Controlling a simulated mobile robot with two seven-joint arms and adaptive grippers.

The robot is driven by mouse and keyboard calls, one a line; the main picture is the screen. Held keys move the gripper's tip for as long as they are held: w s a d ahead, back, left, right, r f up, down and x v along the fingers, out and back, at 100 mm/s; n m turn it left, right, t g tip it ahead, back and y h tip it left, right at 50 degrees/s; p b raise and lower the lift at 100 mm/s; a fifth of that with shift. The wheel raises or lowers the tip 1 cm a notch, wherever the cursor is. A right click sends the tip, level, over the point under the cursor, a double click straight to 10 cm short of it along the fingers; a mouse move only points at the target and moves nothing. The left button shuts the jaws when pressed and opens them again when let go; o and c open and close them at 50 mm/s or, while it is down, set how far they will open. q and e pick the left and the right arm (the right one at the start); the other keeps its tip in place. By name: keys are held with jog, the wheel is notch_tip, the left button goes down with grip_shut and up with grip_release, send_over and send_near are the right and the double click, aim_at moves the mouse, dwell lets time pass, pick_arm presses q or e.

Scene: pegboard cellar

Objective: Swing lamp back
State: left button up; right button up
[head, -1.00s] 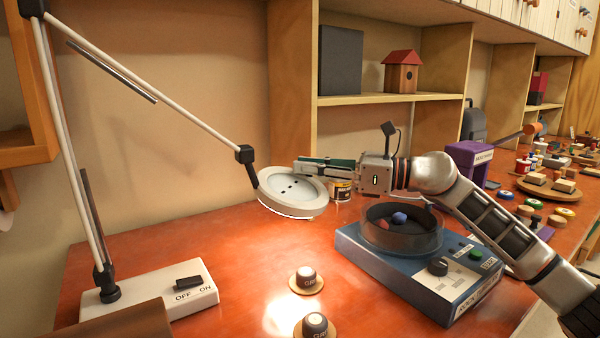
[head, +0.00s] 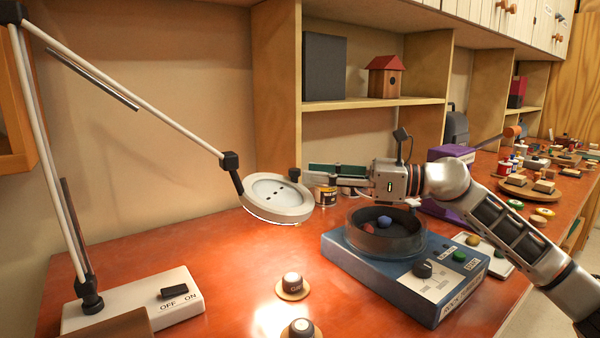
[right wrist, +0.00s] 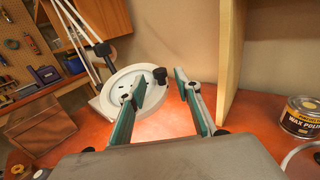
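The lamp has a round white head (head: 262,213) on a white jointed arm (head: 130,96). Its base (head: 130,300) with an OFF/ON switch stands at the left, and a bright patch lies on the table below the head. My right gripper (head: 308,176) is just right of the lamp head, near its upper rim. In the right wrist view its green-padded fingers (right wrist: 158,98) are apart with nothing between them. The lamp head (right wrist: 100,98) shows behind the left finger there; I cannot tell whether they touch. My left gripper is not in view.
A blue machine (head: 375,285) with a round bowl stands below my right arm. A wax polish tin (right wrist: 300,117) is near the shelf upright.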

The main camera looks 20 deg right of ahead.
jog(key=v, duration=0.6)
jog(key=shift+s+d, duration=0.25)
